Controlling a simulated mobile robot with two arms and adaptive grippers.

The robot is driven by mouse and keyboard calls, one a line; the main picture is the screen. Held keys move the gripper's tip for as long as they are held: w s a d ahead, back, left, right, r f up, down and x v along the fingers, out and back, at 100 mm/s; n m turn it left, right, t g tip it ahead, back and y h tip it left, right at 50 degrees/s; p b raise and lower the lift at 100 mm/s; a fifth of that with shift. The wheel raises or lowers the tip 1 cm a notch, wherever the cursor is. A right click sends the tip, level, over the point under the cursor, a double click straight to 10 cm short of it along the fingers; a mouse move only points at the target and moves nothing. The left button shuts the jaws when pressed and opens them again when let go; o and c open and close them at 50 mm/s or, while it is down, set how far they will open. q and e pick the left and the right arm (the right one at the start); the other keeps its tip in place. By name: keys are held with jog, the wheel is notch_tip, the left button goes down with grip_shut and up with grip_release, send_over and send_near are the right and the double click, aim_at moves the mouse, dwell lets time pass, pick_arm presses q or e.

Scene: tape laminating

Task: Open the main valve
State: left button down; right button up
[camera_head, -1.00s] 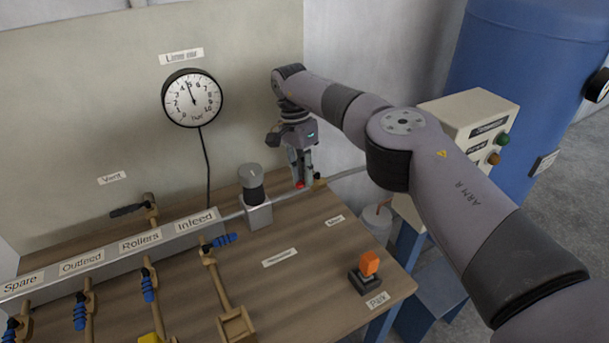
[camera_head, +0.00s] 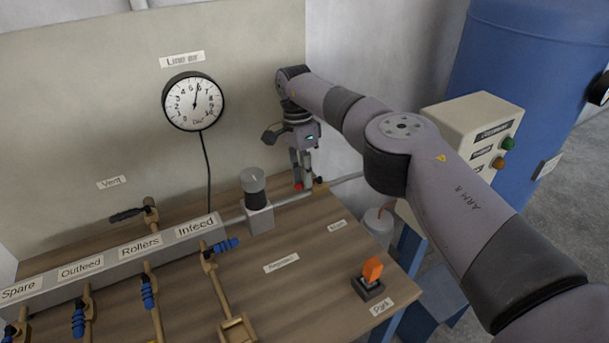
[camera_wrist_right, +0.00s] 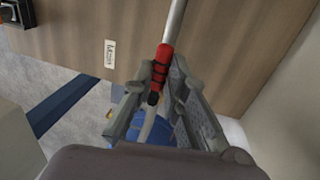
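The main valve's red handle (camera_wrist_right: 160,68) shows in the right wrist view, roughly in line with the grey pipe (camera_wrist_right: 176,22). My right gripper (camera_head: 303,180) points down there. In the wrist view its fingers (camera_wrist_right: 168,78) lie close on both sides of the handle and appear shut on it. The "Line air" gauge (camera_head: 193,101) on the wall panel has its needle just right of straight up. My left gripper is not in view.
A regulator with a black and grey knob (camera_head: 254,187) stands left of my gripper. Blue-handled branch valves (camera_head: 220,246) line the manifold (camera_head: 110,262). An orange switch (camera_head: 372,270) sits near the table's right edge. A control box (camera_head: 470,135) stands behind my arm.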

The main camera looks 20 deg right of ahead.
jog(key=o, duration=0.5)
jog(key=shift+r, duration=0.1)
notch_tip(320, 180, up, 10)
dwell(0.4)
